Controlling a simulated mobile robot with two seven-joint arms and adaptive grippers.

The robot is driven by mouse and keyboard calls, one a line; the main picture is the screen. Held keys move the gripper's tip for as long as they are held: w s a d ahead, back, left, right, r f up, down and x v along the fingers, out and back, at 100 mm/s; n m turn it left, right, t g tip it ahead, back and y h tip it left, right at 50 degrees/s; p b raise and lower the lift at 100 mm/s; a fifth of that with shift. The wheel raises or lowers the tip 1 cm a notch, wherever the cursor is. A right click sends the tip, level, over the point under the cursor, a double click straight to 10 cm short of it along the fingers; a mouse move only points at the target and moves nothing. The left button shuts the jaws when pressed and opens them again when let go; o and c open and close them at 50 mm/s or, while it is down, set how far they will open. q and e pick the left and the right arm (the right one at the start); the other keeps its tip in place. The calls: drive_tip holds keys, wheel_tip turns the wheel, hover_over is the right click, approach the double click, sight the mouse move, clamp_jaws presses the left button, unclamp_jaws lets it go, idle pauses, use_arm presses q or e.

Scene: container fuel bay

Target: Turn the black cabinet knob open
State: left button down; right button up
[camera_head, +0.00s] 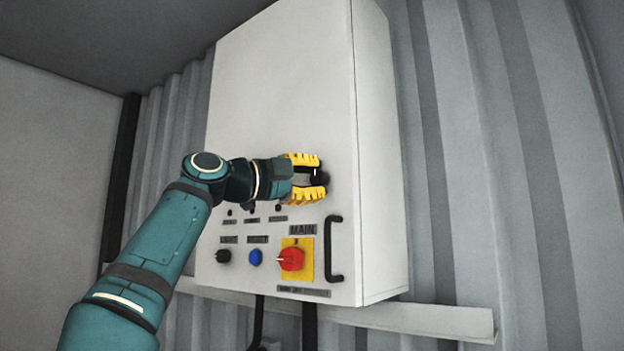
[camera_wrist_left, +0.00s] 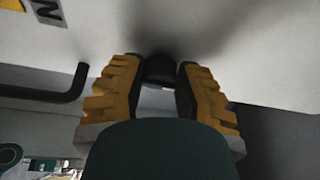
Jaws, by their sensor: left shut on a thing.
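The black cabinet knob (camera_head: 321,177) is on the front of the light grey cabinet (camera_head: 280,90), right of centre. My left gripper (camera_head: 314,179) reaches it from the left, with one yellow finger above and one below. In the left wrist view the knob (camera_wrist_left: 159,70) sits between the two yellow-and-black fingertips (camera_wrist_left: 161,83), which are shut on it. Part of the knob is hidden by the fingers. The cabinet door looks closed. My right gripper is not in view.
Below the gripper are a red MAIN switch (camera_head: 291,260) on a yellow plate, a blue button (camera_head: 255,257), a black knob-like control (camera_head: 223,256) and a black door handle (camera_head: 334,248). A ledge (camera_head: 430,319) runs under the cabinet. Corrugated wall (camera_head: 480,150) stands behind.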

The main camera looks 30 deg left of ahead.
use_arm(q)
drive_tip(key=c, duration=0.6)
unclamp_jaws()
drive_tip(key=shift+w, duration=0.1)
drive_tip(key=shift+v, duration=0.8)
drive_tip(key=v, duration=1)
drive_tip(key=shift+s+f, duration=0.1)
drive_tip(key=shift+s, duration=0.1)
